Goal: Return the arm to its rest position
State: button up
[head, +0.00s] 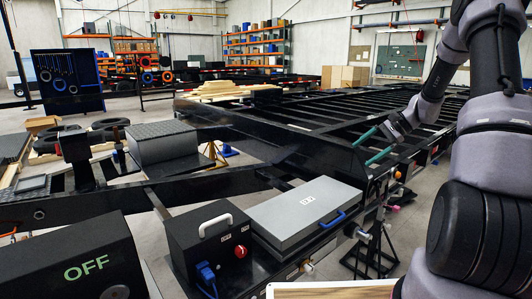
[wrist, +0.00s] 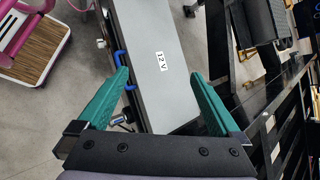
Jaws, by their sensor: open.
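My arm comes in from the right side of the head view. My gripper (head: 362,153) has two teal fingers spread apart and is empty, held over the dark trailer frame. In the wrist view my gripper (wrist: 160,74) shows its open fingers on either side of a grey box lid (wrist: 150,35) marked "12 V". Nothing is between the fingers. The grey box (head: 303,212) with a blue handle sits shut on the trailer's front, nearer than my gripper in the head view. How far the fingers are above the lid I cannot tell.
A black box with a white handle and red knob (head: 241,252) stands beside the grey box. A dark housing marked "OFF" (head: 87,267) is at lower left. Trailer beams (head: 225,116) fill the middle. A pink-edged wooden tray (wrist: 25,50) shows in the wrist view.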

jog(key=s+a+r+n+t+h, duration=0.1)
jog(key=s+a+r+n+h, duration=0.1)
jog(key=s+a+r, duration=0.4)
jog(key=s+a+r+n+h, duration=0.2)
jog(key=s+r+n+h, duration=0.1)
jog(key=s+r, duration=0.65)
jog(key=s+a+r+n+t+h, duration=0.1)
jog(key=s+r+t, duration=0.1)
jog(key=s, duration=0.5)
jog(key=s+a+r+n+t+h, duration=0.1)
jog(key=s+r, duration=0.3)
jog(key=s, duration=0.4)
jog(key=shift+r+n+t, duration=0.4)
jog(key=shift+n+t, duration=0.2)
jog(key=shift+n, duration=0.2)
